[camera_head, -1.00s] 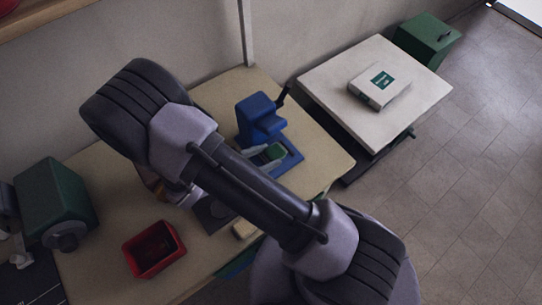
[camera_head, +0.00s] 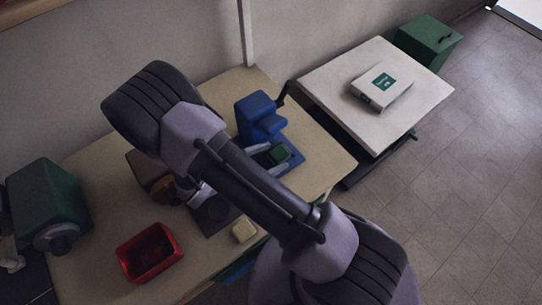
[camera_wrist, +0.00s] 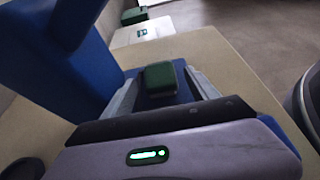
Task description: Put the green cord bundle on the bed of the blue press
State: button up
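The green cord bundle (camera_head: 280,154) is a small dark green block on the flat bed (camera_head: 297,160) of the blue press (camera_head: 257,112). In the wrist view the bundle (camera_wrist: 160,78) sits between the fingertips of my gripper (camera_wrist: 161,84), with blue bed showing beside it. My gripper (camera_head: 269,159) is open. Its two pale fingers point at the bundle from either side and look apart from it. My dark arm crosses the head view and hides part of the table in front of the press. The underside of the bundle is hidden.
The press lever (camera_head: 284,94) rises at its right. A red bin (camera_head: 150,253), a cream block (camera_head: 243,231) and a green machine (camera_head: 48,203) are on the table (camera_head: 100,260). A white box (camera_head: 381,87) lies on a separate pale table (camera_head: 428,92). Bare floor is at right.

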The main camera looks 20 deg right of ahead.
jog(key=p+v, duration=0.1)
jog(key=v, duration=0.3)
jog(key=p+v, duration=0.1)
jog(key=v, duration=0.3)
jog(key=p+v, duration=0.1)
jog(key=v, duration=0.3)
jog(key=shift+w+d+r+p, duration=0.15)
jog(key=shift+r+p, duration=0.1)
jog(key=shift+p, duration=0.15)
jog(key=s+d+r+m+y, duration=0.2)
jog(key=r+m+y, duration=0.3)
jog(key=r+m, duration=0.3)
jog(key=s+d+r+m+t+y, duration=0.1)
jog(key=s+r+m+y, duration=0.3)
jog(key=r+m, duration=0.5)
jog(key=s+d+r+m+y, duration=0.3)
jog(key=r+m+y, duration=0.2)
jog(key=r+m, duration=0.4)
notch_tip(320, 180, up, 3)
jog(key=shift+s+d+r+t+y, duration=0.2)
jog(key=shift+s+t+y, duration=0.1)
jog(key=shift+y, duration=0.1)
